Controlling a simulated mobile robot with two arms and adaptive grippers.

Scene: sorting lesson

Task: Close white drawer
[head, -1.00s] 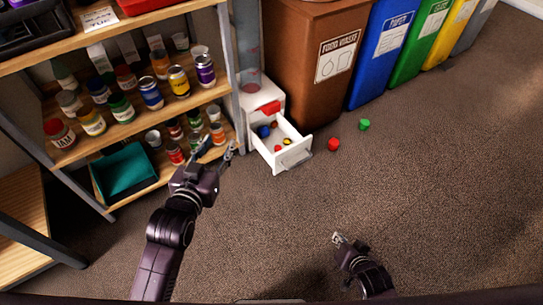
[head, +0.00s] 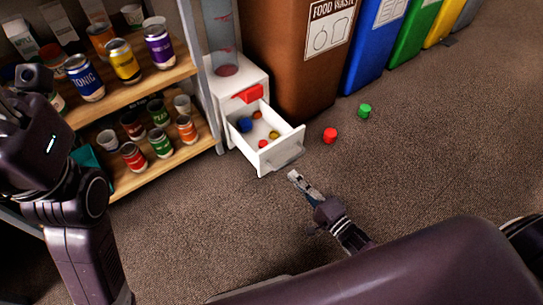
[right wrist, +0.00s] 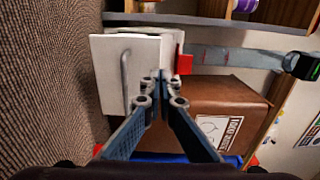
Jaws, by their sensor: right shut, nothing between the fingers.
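The white drawer (head: 284,152) stands pulled out of a small white cabinet (head: 239,84) with a red part on its front. Small coloured pieces, blue, yellow and red, lie inside it. My right gripper (head: 294,177) is shut and empty, just in front of the drawer's front panel and a little below its grey handle. In the right wrist view the drawer front (right wrist: 108,70) with its bar handle (right wrist: 125,80) is left of my shut fingers (right wrist: 160,80). I cannot tell whether they touch it. My left arm comes in at the left; its fingers do not show.
A shelf (head: 165,82) with cans and cups stands left of the cabinet. A brown food waste bin (head: 285,65) stands right of it, with blue (head: 372,50) and other bins beyond. A red piece (head: 330,135) and a green piece (head: 364,111) lie on the floor.

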